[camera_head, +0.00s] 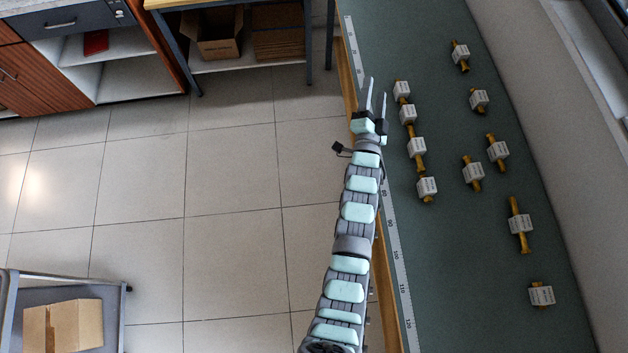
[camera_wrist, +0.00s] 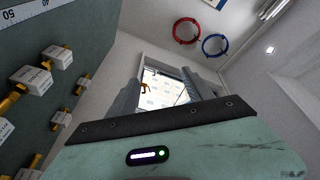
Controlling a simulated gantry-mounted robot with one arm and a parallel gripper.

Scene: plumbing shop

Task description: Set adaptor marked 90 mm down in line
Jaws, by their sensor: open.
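Several brass adaptors with white label blocks are on the green bench (camera_head: 400,25). A row near the ruler (camera_head: 392,225) includes a far adaptor (camera_head: 402,90), a second (camera_head: 408,112), a third (camera_head: 416,150) and a nearer one (camera_head: 427,187). The labels are too small to read, so I cannot tell which is marked 90 mm. My gripper (camera_head: 376,90) is open and appears empty, over the bench's left edge beside the far end of the row. In the wrist view, its fingers (camera_wrist: 165,90) point away from the bench, and adaptors (camera_wrist: 30,80) show at left.
More adaptors lie scattered to the right, including one at the back (camera_head: 461,53), a long one (camera_head: 520,225) and one at the front (camera_head: 541,295). A pale wall (camera_head: 525,80) bounds the bench's right side. Left is open tiled floor (camera_head: 235,160); a trolley (camera_head: 110,325) carries a carton (camera_head: 75,325).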

